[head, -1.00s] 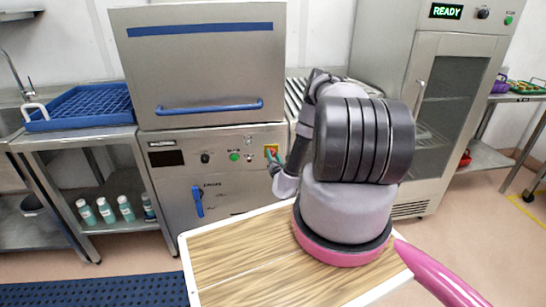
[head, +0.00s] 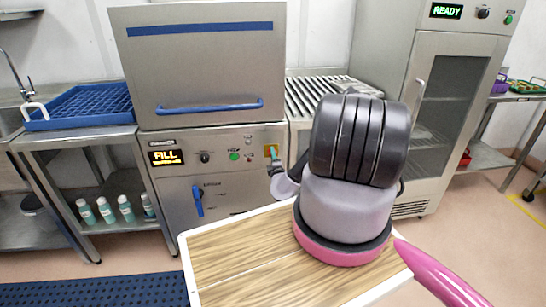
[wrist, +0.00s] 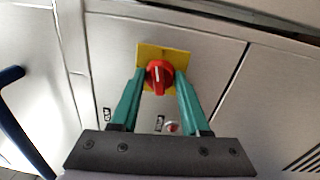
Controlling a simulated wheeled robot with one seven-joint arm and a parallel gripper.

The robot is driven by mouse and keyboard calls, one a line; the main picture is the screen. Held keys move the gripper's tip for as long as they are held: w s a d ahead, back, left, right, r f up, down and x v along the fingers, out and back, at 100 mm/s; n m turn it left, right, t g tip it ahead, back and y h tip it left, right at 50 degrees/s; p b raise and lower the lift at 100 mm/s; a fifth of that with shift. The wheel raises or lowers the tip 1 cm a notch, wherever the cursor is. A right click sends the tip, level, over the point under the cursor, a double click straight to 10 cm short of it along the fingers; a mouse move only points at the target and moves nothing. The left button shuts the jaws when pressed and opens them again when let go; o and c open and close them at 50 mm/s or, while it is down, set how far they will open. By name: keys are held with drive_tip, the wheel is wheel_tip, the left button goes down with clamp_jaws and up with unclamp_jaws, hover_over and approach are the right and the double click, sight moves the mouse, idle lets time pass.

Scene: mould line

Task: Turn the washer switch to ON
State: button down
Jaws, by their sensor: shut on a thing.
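The washer (head: 215,140) is a steel cabinet with a closed hood and a control panel below it. Its switch is a red rotary knob (wrist: 159,77) on a yellow plate (wrist: 150,50), at the panel's right end. A white line on the knob runs nearly upright in the wrist view, slightly tilted. My gripper (wrist: 158,82) is shut on the knob, one green finger on each side. In the head view my gripper (head: 273,155) mostly hides the knob. The washer's display (head: 166,157) is lit and reads FILL.
The panel also has a black knob (head: 205,157), a green button (head: 234,156) and a blue lever (head: 198,202). A blue rack (head: 85,104) is on the left bench. A tall cabinet (head: 455,60) reading READY stands at right.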

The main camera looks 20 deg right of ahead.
drive_tip(key=shift+m, duration=1.6)
drive_tip(key=shift+c, duration=1.9)
unclamp_jaws()
drive_tip(key=shift+s, duration=0.15)
drive_tip(key=v, duration=1)
drive_tip(key=shift+s+a, duration=0.2)
drive_tip(key=shift+s, duration=0.05)
drive_tip(key=shift+f, duration=0.15)
